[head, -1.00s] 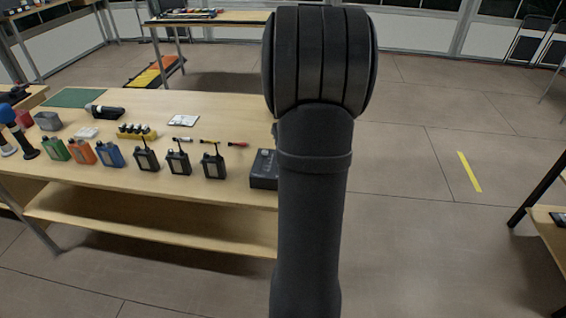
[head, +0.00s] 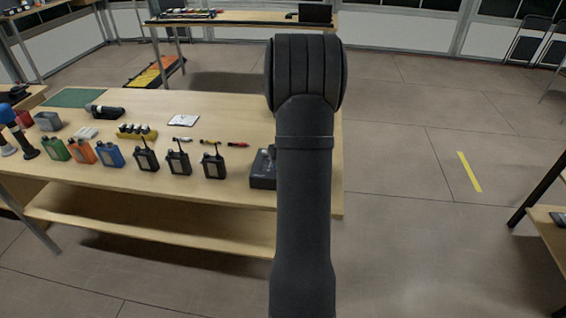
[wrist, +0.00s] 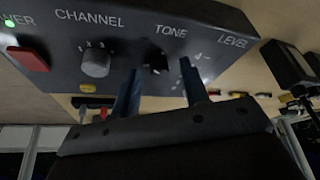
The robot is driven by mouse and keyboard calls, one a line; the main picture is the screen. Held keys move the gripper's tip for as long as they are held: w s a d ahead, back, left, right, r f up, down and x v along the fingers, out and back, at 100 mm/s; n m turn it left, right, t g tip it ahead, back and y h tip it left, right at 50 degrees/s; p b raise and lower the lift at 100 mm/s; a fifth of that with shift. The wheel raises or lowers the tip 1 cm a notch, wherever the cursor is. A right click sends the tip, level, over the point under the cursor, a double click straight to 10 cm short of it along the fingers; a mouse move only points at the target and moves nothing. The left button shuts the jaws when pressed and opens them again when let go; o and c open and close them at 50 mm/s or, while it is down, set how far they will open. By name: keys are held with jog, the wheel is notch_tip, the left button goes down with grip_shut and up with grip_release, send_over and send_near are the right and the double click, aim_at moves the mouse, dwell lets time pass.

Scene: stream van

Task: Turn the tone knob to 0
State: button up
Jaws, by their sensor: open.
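The dark control box (head: 262,170) sits at the right end of the wooden table in the head view, partly hidden by my arm. In the wrist view its panel (wrist: 125,52) carries the labels CHANNEL, TONE and LEVEL. The dark tone knob (wrist: 157,62) is below the TONE label; its pointer is too dark and small to read. My gripper (wrist: 160,70) is open, with its two blue fingertips on either side of the tone knob. I cannot tell whether they touch it. My gripper is hidden behind my arm in the head view.
The channel knob (wrist: 96,63) with its number marks is left of the tone knob. A red power switch (wrist: 28,59) and a lit green lamp (wrist: 10,22) are further left. Several handheld radios (head: 213,163) stand left of the box on the table.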

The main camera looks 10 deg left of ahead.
grip_shut()
jog(key=shift+m, duration=0.3)
jog(key=m, duration=0.1)
jog(key=m+h, duration=0.1)
jog(key=m, duration=0.1)
jog(key=m+h, duration=0.1)
jog(key=m, duration=0.1)
jog(key=shift+a, duration=0.3)
jog(key=shift+a+m+h, duration=0.1)
jog(key=shift+m+h, duration=0.5)
jog(key=shift+m, duration=0.95)
jog(key=shift+a+m+h, duration=0.1)
jog(key=shift+m+h, duration=0.5)
jog(key=shift+m, duration=0.95)
grip_release()
